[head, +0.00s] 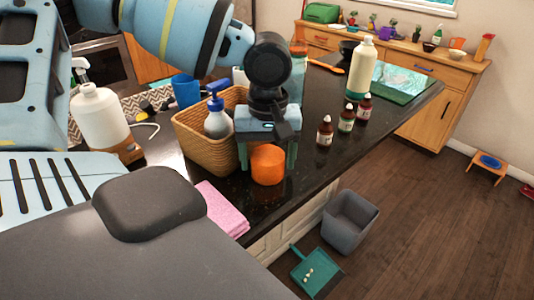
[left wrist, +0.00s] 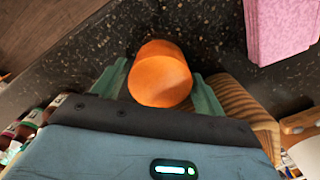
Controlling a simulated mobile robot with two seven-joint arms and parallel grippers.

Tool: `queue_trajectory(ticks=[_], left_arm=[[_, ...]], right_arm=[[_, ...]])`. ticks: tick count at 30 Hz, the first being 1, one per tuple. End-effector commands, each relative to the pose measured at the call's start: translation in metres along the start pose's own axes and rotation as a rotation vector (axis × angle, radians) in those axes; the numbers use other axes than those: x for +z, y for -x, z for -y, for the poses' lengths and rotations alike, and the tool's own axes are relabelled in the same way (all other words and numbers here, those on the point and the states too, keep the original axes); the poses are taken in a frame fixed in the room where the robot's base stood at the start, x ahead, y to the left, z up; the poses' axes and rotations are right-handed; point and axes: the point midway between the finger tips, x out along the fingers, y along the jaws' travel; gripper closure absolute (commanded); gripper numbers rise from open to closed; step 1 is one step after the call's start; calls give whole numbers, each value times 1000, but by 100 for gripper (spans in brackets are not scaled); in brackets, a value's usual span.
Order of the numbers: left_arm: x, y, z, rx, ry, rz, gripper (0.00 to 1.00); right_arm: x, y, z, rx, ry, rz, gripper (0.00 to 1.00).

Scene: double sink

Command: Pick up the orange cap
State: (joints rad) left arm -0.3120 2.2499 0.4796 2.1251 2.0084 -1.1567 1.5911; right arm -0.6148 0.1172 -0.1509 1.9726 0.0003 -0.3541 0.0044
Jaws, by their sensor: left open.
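The orange cap (head: 268,165) stands on the dark counter, in front of the wicker basket. It also shows in the left wrist view (left wrist: 160,74), where it sits between my two greenish fingers. My left gripper (head: 268,158) comes down over the cap from above. Its fingers are open, one on each side of the cap. Whether they touch it cannot be told. My right gripper is in neither view.
The wicker basket (head: 190,135) with a blue-topped pump bottle (head: 217,122) is close on the left. A pink cloth (head: 222,208) lies near the counter edge. Small brown bottles (head: 325,131) and a cream bottle (head: 361,68) stand to the right. Dark counter between them is clear.

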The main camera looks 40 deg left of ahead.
Motion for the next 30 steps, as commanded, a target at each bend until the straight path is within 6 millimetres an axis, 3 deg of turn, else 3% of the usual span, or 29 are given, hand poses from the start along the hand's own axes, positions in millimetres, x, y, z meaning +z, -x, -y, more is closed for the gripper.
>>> queue_trajectory(ticks=[6, 14, 30], left_arm=[[0, -1, 0, 0, 0, 0, 28], [0, 0, 0, 0, 1, 0, 62], [-1, 6, 6, 3, 3, -2, 62]], right_arm=[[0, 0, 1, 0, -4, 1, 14], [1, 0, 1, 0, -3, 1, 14], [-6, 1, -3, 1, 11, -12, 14]])
